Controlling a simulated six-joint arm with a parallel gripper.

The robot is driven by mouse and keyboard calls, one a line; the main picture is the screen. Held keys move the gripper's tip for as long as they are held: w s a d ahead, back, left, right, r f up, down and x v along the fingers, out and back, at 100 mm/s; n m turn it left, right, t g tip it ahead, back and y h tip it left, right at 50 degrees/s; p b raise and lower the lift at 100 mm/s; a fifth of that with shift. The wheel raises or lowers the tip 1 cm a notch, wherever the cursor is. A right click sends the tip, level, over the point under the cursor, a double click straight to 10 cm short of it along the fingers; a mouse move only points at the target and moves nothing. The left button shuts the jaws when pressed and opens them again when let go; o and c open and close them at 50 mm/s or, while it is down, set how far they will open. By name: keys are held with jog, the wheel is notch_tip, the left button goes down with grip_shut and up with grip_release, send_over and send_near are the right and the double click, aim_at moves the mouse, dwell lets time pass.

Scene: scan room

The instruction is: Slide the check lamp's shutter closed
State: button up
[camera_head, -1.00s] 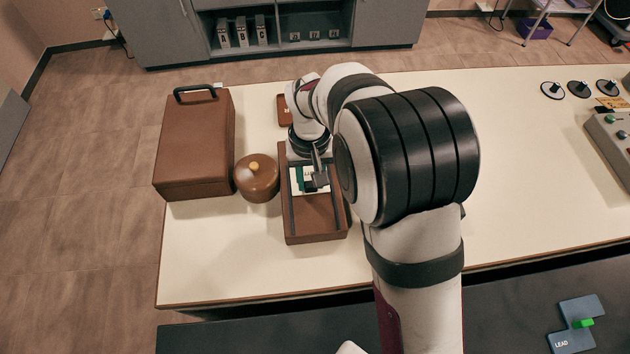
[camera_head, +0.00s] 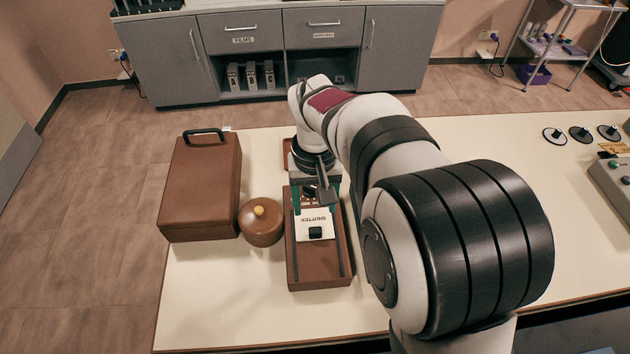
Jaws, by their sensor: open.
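The check lamp is a brown box (camera_head: 318,275) with two dark rails, lying on the table near its left end. Its shutter (camera_head: 313,218) is a white plate marked SHUTTER with a black knob (camera_head: 315,233), about midway along the rails. Bare brown surface shows in front of the plate. Green parts (camera_head: 298,197) and a dark area show behind it. My gripper (camera_head: 323,193) is over the back part of the lamp, behind the knob and apart from it. It is open and seems empty; its fingers are small and partly overlapped by one another.
A brown case (camera_head: 200,190) with a black handle and a round brown pot (camera_head: 261,222) with a yellow knob stand close left of the lamp. A brown tray (camera_head: 287,160) is partly hidden behind my arm. Black discs (camera_head: 580,133) and a control box (camera_head: 612,185) are far right.

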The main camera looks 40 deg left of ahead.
notch_tip(320, 180, up, 8)
dwell(0.4)
jog(key=d+r+m, duration=0.3)
jog(key=d+m, duration=0.3)
jog(key=d, duration=1.2)
jog(key=s+d+f+m+y, duration=0.1)
jog(key=s+d+f+m, duration=0.1)
jog(key=s+d+m, duration=0.2)
jog(key=s+d+f+m, duration=0.3)
jog(key=s+d+m, duration=0.1)
jog(key=s+d, duration=0.5)
jog(key=shift+f+m+y, duration=0.3)
jog(key=shift+y, duration=0.1)
